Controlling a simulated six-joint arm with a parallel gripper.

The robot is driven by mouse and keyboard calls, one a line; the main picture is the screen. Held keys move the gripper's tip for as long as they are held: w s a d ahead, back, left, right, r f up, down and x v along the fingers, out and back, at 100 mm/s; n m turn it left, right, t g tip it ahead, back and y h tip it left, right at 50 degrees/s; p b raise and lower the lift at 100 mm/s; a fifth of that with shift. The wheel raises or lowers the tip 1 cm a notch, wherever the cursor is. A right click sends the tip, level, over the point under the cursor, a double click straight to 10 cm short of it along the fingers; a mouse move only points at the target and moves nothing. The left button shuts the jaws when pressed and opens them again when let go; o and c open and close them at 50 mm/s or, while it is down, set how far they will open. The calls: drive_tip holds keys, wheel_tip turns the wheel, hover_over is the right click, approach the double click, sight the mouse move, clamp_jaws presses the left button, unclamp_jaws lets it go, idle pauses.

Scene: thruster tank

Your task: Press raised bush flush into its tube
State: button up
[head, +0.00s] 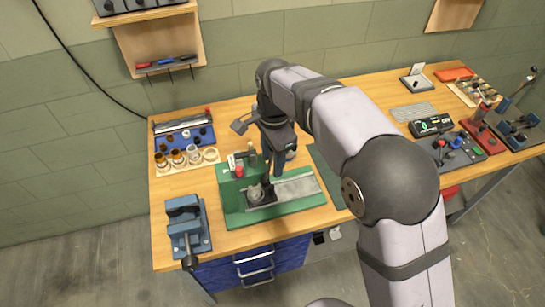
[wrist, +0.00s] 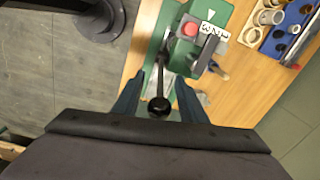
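A green press fixture (head: 232,205) stands on the bench below my gripper (head: 274,158); it also shows in the wrist view (wrist: 184,50), with a red button (wrist: 190,29). A lever with a black ball knob (wrist: 159,107) rises between the fingers of my gripper (wrist: 158,80). The fingers are apart, one on each side of the knob, with gaps visible. A grey round part (head: 255,193) sits on the fixture's base. The bush and its tube cannot be told apart here, so its height is unclear.
A blue vise (head: 187,226) stands at the front left. A blue tray (head: 183,138) and several rings and bushes (head: 178,157) lie at the back left. A counter box (head: 431,126) and other devices crowd the right side. Bare wood shows behind and left of the fixture.

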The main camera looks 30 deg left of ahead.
drive_tip(key=shift+f, duration=0.4)
drive_tip(key=shift+c, duration=0.4)
clamp_jaws()
idle(0.9)
